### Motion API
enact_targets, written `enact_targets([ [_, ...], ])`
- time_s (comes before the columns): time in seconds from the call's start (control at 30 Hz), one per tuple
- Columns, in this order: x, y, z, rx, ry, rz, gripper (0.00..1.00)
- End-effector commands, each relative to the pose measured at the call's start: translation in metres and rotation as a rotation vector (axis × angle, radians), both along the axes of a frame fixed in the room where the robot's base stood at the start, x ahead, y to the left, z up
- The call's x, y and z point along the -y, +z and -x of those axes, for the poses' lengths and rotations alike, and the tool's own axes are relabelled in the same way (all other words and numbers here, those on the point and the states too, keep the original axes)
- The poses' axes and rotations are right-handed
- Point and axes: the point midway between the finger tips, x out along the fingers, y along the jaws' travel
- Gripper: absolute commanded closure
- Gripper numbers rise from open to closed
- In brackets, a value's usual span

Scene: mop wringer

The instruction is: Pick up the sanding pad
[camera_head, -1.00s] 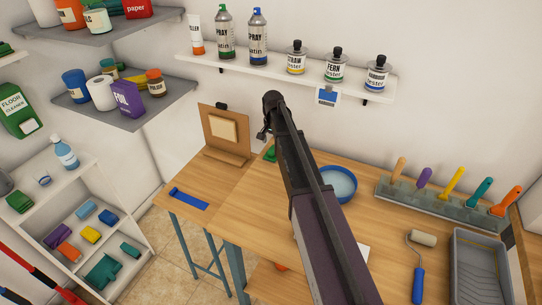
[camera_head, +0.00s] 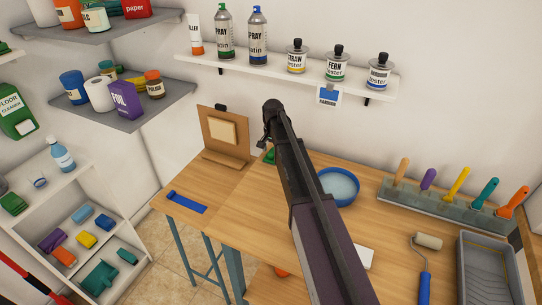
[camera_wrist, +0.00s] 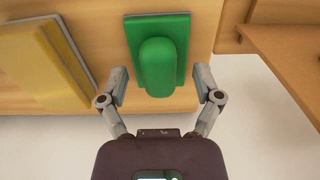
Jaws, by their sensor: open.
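A green pad with a flat rectangular base and a raised rounded grip, which looks like the sanding pad (camera_wrist: 165,55), lies on the wooden table in the wrist view. My gripper (camera_wrist: 160,82) is open, with one fingertip on each side of the pad's near end. Nothing is held between the fingers. In the head view only a small green bit of the pad (camera_head: 268,156) shows beside my arm; the rest is hidden. The gripper (camera_head: 266,138) is over that part of the table, its fingers hard to make out.
A yellow block with a grey edge (camera_wrist: 45,62) lies left of the pad in the wrist view. A blue-rimmed bowl (camera_head: 338,186) stands right of my arm. An upright wooden board (camera_head: 222,138) stands at the back, and a blue strip (camera_head: 187,202) lies at the left.

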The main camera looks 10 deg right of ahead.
Motion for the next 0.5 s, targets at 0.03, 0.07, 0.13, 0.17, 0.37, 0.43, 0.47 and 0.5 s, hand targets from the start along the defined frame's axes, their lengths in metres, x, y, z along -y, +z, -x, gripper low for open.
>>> enact_targets([
  [0.03,-0.0001,0.0000,-0.0001,0.000,0.000,0.000,0.17],
  [0.07,-0.0001,0.0000,0.0000,0.000,0.000,0.000,0.17],
  [0.13,-0.0001,0.0000,0.0000,0.000,0.000,0.000,0.20],
  [0.17,-0.0001,0.0000,0.0000,0.000,0.000,0.000,0.29],
  [0.37,-0.0002,0.0000,0.0000,0.000,0.000,0.000,0.88],
  [0.43,-0.0003,-0.0001,0.0000,0.000,0.000,0.000,1.00],
  [0.47,-0.0003,-0.0001,0.0000,0.000,0.000,0.000,1.00],
  [0.5,-0.0003,0.0000,-0.0001,0.000,0.000,0.000,1.00],
])
